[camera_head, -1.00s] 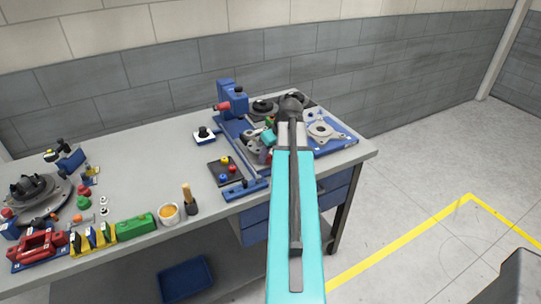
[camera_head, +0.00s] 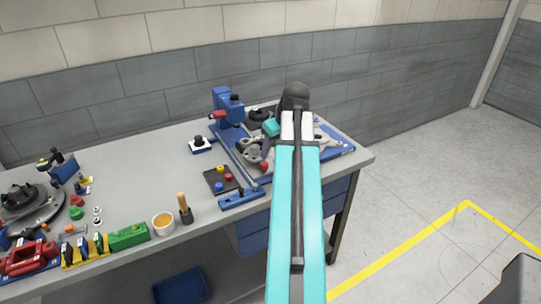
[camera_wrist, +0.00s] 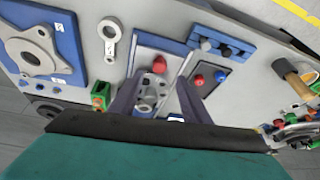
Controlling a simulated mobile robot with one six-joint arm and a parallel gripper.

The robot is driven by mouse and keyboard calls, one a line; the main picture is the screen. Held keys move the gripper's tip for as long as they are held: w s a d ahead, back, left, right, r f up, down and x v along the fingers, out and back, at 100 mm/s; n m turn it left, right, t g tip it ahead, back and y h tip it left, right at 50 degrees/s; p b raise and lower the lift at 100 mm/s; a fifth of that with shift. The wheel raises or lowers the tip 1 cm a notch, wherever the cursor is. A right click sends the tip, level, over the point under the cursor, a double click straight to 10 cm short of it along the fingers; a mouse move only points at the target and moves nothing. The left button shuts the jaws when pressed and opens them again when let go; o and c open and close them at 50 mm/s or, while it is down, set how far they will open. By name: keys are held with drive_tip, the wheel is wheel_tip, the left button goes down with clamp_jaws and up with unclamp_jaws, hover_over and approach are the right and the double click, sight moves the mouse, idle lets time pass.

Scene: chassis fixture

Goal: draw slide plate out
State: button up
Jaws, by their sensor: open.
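The blue slide fixture (camera_head: 232,148) stands near the right end of the bench, partly hidden by my arm in the head view. In the wrist view its blue frame (camera_wrist: 165,42) borders a light plate (camera_wrist: 146,54), which looks like the slide plate. A red knob (camera_wrist: 159,65) shows at the plate, also in the head view (camera_head: 263,166). My gripper (camera_wrist: 157,82) is open over the fixture, its two dark fingers either side of a grey metal part (camera_wrist: 150,92). I cannot tell whether they touch it. The plate's near end is hidden.
A blue tray with a flanged grey part (camera_wrist: 35,50) and a ring-ended link (camera_wrist: 110,32) lie beside the fixture. A dark button pad (camera_head: 221,180), a blue bracket (camera_head: 241,198) and a wooden-handled tool (camera_head: 185,208) stand nearby.

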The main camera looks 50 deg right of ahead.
drive_tip(key=shift+b+v, duration=0.4)
drive_tip(key=shift+v, duration=2.1)
